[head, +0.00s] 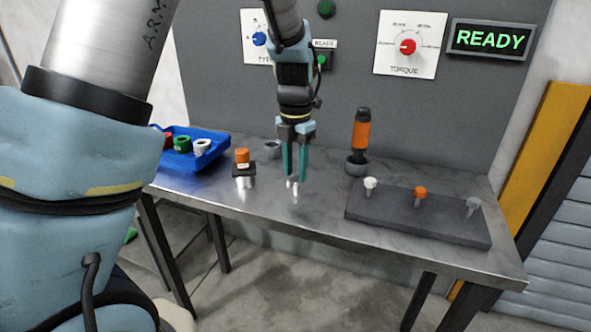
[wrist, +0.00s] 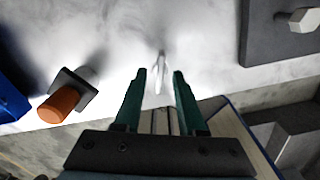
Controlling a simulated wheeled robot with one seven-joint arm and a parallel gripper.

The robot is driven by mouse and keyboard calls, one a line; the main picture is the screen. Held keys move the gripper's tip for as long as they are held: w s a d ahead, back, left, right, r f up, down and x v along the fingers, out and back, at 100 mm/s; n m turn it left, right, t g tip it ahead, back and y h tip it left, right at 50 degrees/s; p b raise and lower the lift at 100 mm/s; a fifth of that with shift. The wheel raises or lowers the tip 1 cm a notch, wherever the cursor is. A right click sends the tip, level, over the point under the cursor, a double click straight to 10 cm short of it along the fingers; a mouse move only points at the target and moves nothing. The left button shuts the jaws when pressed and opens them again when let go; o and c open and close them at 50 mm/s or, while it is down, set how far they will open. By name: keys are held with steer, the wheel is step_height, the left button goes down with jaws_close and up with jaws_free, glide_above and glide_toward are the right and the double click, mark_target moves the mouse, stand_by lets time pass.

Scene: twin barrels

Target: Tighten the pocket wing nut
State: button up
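I cannot make out a wing nut for certain in either view. My gripper (head: 294,180) points down over the middle of the table; its two teal fingers are apart. In the wrist view the fingers (wrist: 159,74) also stand apart, with a slim bright shape (wrist: 162,72) beyond them; I cannot tell whether it is an object or a reflection. A dark board (head: 385,218) at the right carries a white-topped bolt (head: 371,184), an orange-topped one (head: 420,193) and a grey one (head: 473,204). My gripper is left of this board.
An orange-topped piece with a dark square plate (head: 243,170) stands left of my gripper. Further left is a blue tray (head: 205,160) with coloured rings. An orange-handled tool (head: 361,130) stands in a cup behind the board. The back panel holds dials and a READY display (head: 490,39).

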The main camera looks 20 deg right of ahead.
steer(key=shift+f, duration=0.5)
jaws_close()
